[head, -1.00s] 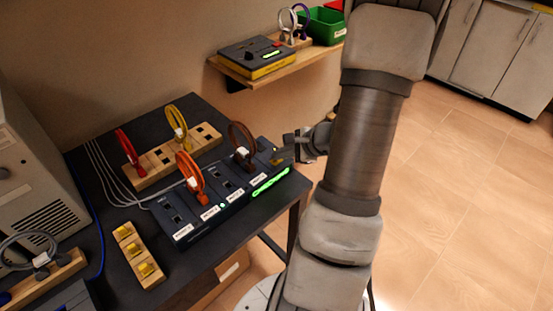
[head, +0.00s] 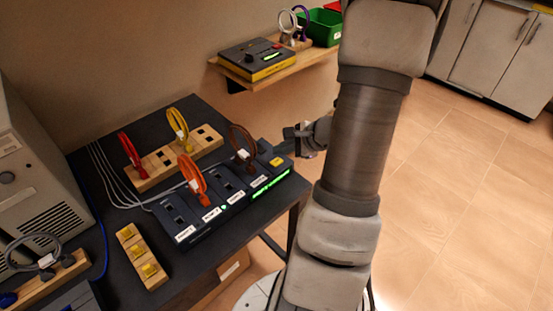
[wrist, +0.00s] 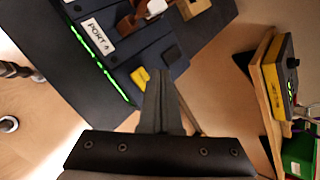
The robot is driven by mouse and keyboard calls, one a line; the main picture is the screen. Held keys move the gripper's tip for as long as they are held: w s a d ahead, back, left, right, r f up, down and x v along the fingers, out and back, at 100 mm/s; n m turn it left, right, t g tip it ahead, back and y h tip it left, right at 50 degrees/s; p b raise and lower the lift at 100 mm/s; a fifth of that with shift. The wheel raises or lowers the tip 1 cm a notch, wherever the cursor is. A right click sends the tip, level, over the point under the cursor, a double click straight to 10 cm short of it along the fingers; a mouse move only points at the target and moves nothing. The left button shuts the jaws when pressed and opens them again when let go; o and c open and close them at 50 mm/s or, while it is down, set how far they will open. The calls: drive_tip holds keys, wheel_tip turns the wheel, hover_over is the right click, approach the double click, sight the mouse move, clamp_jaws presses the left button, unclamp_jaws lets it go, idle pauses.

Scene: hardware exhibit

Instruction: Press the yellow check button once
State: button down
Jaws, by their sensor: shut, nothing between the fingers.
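The yellow check button (head: 277,161) sits on the right end of the dark port panel (head: 190,233). In the wrist view the yellow button (wrist: 140,78) shows just left of my fingertips, partly hidden by them. My gripper (head: 289,133) is shut and empty, behind and slightly right of the button in the head view, apart from it. The shut fingers also show in the wrist view (wrist: 160,73). A green display strip (head: 271,187) is lit on the panel's front edge.
Brown (head: 242,144) and red-orange (head: 192,180) cable loops stand plugged into the panel. A wooden strip (head: 150,180) with red and yellow loops lies behind it. A shelf (head: 262,81) with a yellow-black device is on the wall. Open floor lies right.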

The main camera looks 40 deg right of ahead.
sight(280, 163)
drive_tip(key=shift+r+p, duration=1.1)
drive_tip(key=shift+r, duration=0.9)
